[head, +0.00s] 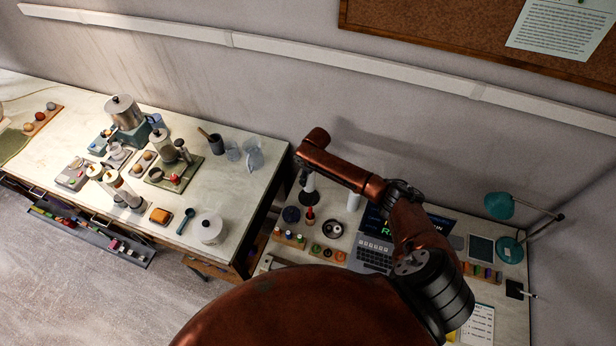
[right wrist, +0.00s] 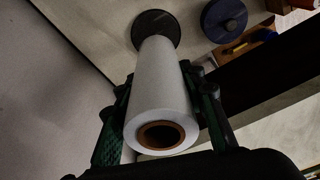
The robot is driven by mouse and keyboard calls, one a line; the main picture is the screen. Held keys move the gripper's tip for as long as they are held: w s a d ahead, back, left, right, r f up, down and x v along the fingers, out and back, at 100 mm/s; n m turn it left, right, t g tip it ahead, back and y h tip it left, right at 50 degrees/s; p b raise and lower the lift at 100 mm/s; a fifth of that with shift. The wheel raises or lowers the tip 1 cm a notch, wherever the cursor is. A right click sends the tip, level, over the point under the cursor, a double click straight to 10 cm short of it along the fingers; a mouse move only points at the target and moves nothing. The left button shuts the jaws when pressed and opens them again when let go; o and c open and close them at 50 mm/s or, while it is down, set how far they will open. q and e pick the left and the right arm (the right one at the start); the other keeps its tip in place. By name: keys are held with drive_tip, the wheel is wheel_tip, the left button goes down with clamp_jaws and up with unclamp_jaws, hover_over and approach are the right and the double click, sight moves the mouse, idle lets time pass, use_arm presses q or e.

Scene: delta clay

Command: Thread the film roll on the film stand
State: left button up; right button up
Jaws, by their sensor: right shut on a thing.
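The film roll (right wrist: 160,95) is a white cylinder with a brown core at its near end. It fills the middle of the right wrist view, and in the head view a white cylinder (head: 309,183) shows below my right arm's end. My right gripper (right wrist: 158,88) is shut on the roll, with a dark green finger on each side. A round dark base (right wrist: 155,27), seemingly the film stand's, lies at the roll's far end. Its post is not visible, and I cannot tell whether the roll is around it or above it. My left gripper is not in view.
A dark blue disc (right wrist: 223,18) lies beside the base. Another white cylinder (head: 353,201) stands near the laptop (head: 374,256). A teal lamp (head: 509,248) stands at the right. A crowded second table is at left.

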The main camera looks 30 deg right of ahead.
drive_tip(key=shift+f+b, duration=0.3)
drive_tip(key=shift+f, duration=0.3)
drive_tip(key=shift+f, duration=0.35)
drive_tip(key=shift+f, duration=0.1)
drive_tip(key=o, duration=1.4)
drive_tip(key=shift+o, duration=0.3)
drive_tip(key=shift+o, duration=1.1)
